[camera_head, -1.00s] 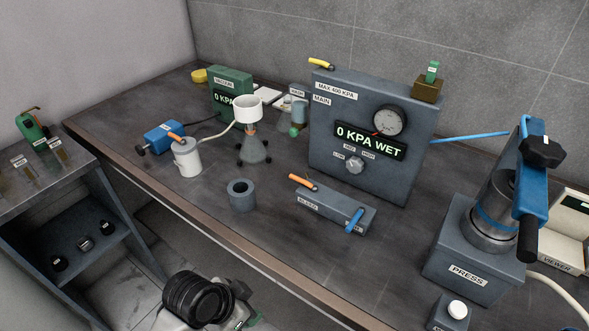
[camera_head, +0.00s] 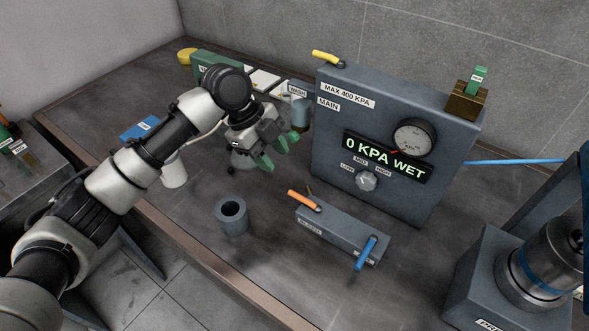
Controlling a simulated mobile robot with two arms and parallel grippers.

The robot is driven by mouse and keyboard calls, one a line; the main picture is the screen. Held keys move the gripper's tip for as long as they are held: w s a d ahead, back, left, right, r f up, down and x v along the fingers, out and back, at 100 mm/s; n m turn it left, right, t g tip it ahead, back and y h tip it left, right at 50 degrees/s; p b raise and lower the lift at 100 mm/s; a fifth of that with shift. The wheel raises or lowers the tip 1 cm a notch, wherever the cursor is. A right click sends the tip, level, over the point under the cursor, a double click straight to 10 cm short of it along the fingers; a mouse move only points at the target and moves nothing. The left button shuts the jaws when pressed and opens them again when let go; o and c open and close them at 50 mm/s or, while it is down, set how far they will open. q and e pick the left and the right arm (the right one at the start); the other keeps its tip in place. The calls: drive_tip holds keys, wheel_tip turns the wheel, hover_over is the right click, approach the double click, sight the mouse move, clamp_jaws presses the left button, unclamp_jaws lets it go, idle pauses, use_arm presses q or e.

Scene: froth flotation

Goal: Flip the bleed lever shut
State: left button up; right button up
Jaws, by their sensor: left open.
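A grey valve block (camera_head: 335,235) stands on the bench in front of the gauge panel. Its left end has a label that appears to read BLEED, with an orange lever (camera_head: 304,200) above it, pointing up and left. A blue lever (camera_head: 367,252) sits at the block's right end, slanting down toward the front. My left gripper (camera_head: 279,153) is open and empty, with green fingertips. It is above the bench, behind and left of the orange lever, and apart from it. My right gripper is not in view.
The gauge panel (camera_head: 333,140) reads 0 KPA WET and has a yellow lever (camera_head: 328,59) on top. The press (camera_head: 500,270) is at the right. Bare bench lies in front of the block.

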sight(297, 195)
use_arm(q)
drive_tip(key=x, duration=0.2)
drive_tip(key=s+p+x, duration=0.1)
drive_tip(key=x, duration=0.5)
drive_tip(key=shift+s+d+r+p, duration=0.15)
drive_tip(key=shift+s+p, duration=0.2)
drive_tip(key=shift+s, duration=0.05)
drive_tip(key=shift+x, duration=1)
drive_tip(key=shift+c, duration=0.8)
drive_tip(key=c, duration=0.5)
clamp_jaws()
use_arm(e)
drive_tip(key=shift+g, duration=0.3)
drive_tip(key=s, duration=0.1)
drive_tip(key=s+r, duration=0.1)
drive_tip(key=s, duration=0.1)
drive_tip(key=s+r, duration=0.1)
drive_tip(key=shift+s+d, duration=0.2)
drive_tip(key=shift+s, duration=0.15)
